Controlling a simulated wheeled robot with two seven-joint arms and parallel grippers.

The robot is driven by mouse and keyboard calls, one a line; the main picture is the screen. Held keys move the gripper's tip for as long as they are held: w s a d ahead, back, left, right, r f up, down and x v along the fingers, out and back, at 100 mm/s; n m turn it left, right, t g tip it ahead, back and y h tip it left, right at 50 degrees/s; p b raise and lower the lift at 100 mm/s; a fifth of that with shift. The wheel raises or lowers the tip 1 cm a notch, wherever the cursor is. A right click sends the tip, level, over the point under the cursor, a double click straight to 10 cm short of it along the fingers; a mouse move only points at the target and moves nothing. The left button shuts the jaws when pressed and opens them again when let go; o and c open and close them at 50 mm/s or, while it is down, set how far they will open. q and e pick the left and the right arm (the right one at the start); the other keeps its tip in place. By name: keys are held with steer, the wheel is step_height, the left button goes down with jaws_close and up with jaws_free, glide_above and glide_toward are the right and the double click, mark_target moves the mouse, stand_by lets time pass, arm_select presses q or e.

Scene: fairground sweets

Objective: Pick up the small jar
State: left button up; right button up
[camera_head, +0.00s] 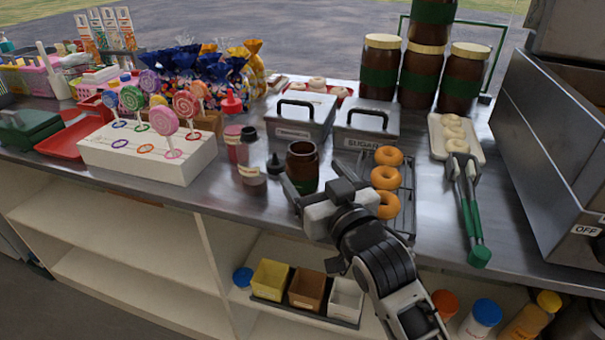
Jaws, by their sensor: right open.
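The small jar (303,160) is dark brown with a green band and an uncovered top. It stands upright near the front edge of the metal counter. My right gripper (311,178) is open at the jar's near side. One dark finger shows left of the jar's lower part, and the other shows to its right. The gripper body hides part of the jar's base, and I cannot tell whether a finger touches it. My left gripper is not in view.
A lidded sugar box (365,128) and another metal box (300,118) stand behind the jar. Doughnuts (386,178) lie on a rack close to its right. Small bottles (250,165) and a lollipop stand (150,155) are left. Large jars (380,68) stand behind.

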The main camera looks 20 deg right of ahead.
mark_target(310, 172)
steer(key=w, duration=0.5)
steer(key=shift+w+a+f, duration=0.1)
steer(key=shift+a+f, duration=0.1)
steer(key=shift+a, duration=0.15)
steer(key=shift+c, duration=0.3)
steer(key=shift+r, duration=0.1)
steer(key=c, duration=1.3)
